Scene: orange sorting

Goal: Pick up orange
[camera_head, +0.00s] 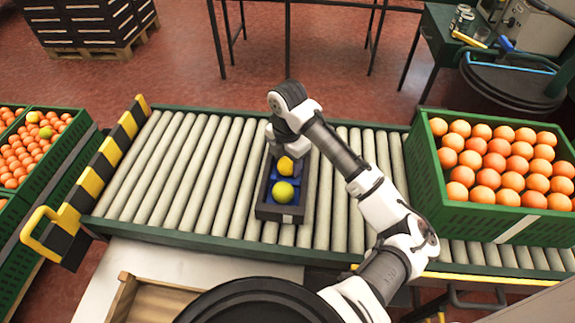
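A small dark tray with a blue inside (296,213) sits on the roller conveyor. It holds an orange-yellow fruit (286,167) towards the back and a yellow-green fruit (283,191) in front of it. My gripper (282,152) points down over the back part of the tray, at or just above the orange-yellow fruit. My own wrist hides the fingers, so I cannot see whether they touch it. A green crate (432,190) full of oranges stands on the conveyor at the right.
The roller conveyor (190,170) runs across the middle, with bare rollers left of the tray. A yellow-black striped barrier (112,150) closes its left end. Green crates of oranges (75,150) stand at the far left. A dark table frame stands behind.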

